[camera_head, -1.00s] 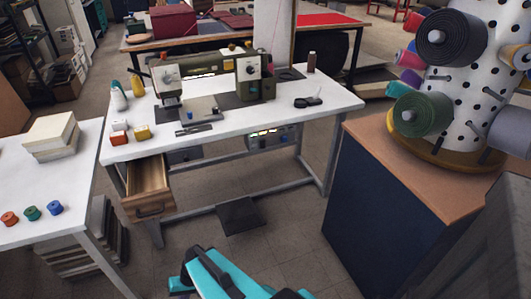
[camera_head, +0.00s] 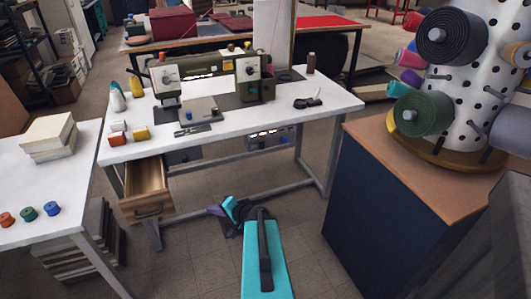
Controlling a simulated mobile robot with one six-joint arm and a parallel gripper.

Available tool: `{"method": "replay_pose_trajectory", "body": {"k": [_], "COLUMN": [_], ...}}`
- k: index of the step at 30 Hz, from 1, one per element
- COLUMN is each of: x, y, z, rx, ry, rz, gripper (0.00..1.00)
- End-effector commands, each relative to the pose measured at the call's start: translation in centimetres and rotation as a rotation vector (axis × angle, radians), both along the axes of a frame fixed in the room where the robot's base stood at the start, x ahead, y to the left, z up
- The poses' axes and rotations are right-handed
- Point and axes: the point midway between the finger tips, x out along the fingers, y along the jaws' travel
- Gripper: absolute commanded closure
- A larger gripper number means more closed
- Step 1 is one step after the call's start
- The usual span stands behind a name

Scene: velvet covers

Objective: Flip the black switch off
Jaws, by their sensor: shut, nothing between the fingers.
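A control box (camera_head: 270,138) with small lit lights hangs under the front edge of the white sewing table (camera_head: 230,125). A second dark grey box (camera_head: 184,155) hangs under the table to its left, beside the drawer. I cannot make out the black switch itself at this size. My teal arm reaches in from the bottom middle. Its end, my gripper (camera_head: 214,210), points left, low in front of the table near the floor pedal. It is shut and holds nothing. It looks apart from both boxes, which show unblocked.
An open wooden drawer (camera_head: 147,188) juts out under the table's left side. A sewing machine (camera_head: 205,72) stands on top. A dark blue cabinet (camera_head: 385,205) stands at right, a white side table (camera_head: 60,175) at left. Floor between them is free.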

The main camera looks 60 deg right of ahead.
Motion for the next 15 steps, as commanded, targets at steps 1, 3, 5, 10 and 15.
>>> {"method": "replay_pose_trajectory", "body": {"k": [1,3,5,10,15], "x": [-0.8,-1.9,-3.1,-7.3,-11.9], "y": [-2.4,-5.4,-7.9,-14.8,-20.3], "z": [1.0,2.4,3.6,7.1,10.0], "rx": [-0.004,-0.005,-0.008,-0.018,-0.029], "ry": [-0.031,-0.074,-0.11,-0.21,-0.294], "rz": [-0.059,-0.135,-0.2,-0.384,-0.542], "gripper": [1.0,1.0,1.0,1.0,1.0]}}
